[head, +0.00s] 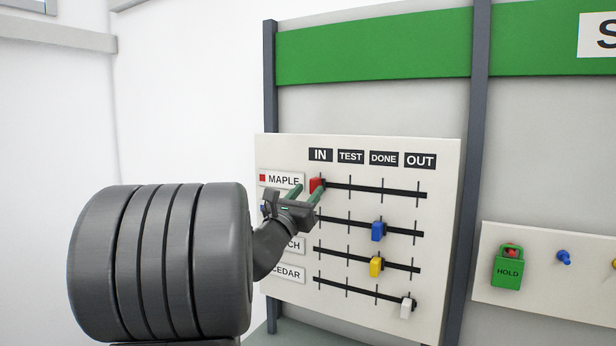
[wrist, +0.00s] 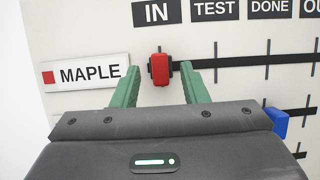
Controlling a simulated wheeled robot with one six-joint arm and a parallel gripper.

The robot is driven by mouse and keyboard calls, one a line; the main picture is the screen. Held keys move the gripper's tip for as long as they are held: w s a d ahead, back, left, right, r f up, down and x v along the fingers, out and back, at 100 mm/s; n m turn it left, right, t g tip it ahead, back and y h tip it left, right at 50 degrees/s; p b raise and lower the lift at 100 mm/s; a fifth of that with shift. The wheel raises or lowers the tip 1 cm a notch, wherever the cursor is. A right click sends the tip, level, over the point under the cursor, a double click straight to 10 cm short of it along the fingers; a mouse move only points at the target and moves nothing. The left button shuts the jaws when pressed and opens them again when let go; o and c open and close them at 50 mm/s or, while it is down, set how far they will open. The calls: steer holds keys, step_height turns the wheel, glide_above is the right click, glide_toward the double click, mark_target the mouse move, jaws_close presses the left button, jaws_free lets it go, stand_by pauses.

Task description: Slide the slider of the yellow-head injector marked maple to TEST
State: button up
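The slider in the row marked MAPLE has a red head (head: 316,184), not a yellow one. It sits under IN at the left end of its rail and also shows in the wrist view (wrist: 160,72). The MAPLE label (wrist: 88,73) bears a red square. My gripper (head: 311,188) is open in front of the board, its green fingers on the left and right of the red head in the wrist view (wrist: 159,67). I see a gap on each side and cannot tell whether the tips reach its depth. The TEST label (head: 350,157) is right of IN.
The blue slider (head: 378,231) and the yellow slider (head: 376,267) sit at DONE in the two rows below. The white slider (head: 406,307) is at OUT in the CEDAR row. The maple rail (head: 370,190) is clear right of the red head. A green HOLD lock (head: 507,271) hangs farther right.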

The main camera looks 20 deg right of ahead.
mark_target(313, 186)
steer(key=shift+p+x, duration=0.55)
steer(key=shift+x, duration=1.3)
steer(key=shift+f, duration=0.1)
jaws_close()
